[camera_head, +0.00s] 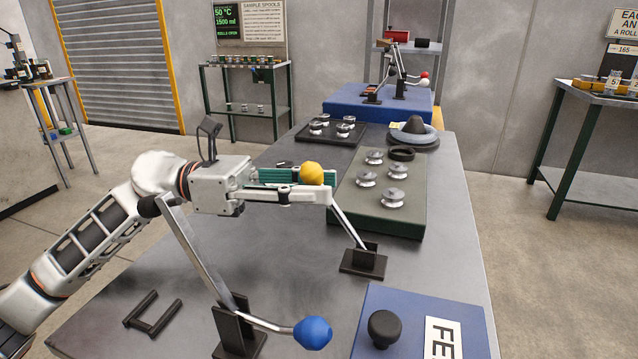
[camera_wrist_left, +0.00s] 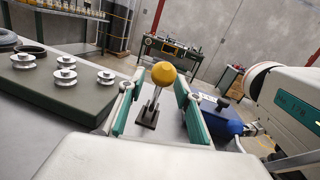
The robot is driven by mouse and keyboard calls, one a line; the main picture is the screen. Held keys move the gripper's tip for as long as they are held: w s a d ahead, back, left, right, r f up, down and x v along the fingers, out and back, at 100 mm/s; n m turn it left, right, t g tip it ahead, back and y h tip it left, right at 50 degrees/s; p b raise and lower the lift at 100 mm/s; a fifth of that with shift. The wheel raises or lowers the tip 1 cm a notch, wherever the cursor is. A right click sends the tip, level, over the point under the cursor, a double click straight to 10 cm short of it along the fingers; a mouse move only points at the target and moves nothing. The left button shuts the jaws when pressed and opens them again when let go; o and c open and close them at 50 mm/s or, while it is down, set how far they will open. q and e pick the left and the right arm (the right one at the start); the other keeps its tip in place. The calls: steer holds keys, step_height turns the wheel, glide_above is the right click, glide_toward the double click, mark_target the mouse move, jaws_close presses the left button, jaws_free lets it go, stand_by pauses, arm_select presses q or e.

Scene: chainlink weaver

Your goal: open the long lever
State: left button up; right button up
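A lever with a yellow ball knob (camera_head: 311,172) has a thin metal rod slanting up-left from a black base (camera_head: 363,262). A second lever has a blue ball knob (camera_head: 313,333) low at the right of its black base (camera_head: 238,338); a long metal bar rises up-left from that base. The frames do not label either as the long one. My left gripper (camera_head: 318,188) is open at the yellow knob. In the left wrist view, the yellow knob (camera_wrist_left: 163,73) shows between the spread teal-padded fingers (camera_wrist_left: 157,105), with gaps on both sides. My right gripper is not in view.
A dark green board (camera_head: 382,222) with several metal spools lies behind the yellow lever. A blue panel (camera_head: 375,295) with a black knob (camera_head: 384,328) stands at front right. A black U-shaped handle (camera_head: 153,313) lies at front left. Bare tabletop (camera_head: 290,270) lies between.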

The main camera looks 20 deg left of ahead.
arm_select(q)
steer(key=s+a, duration=0.2)
steer(key=a, duration=0.9)
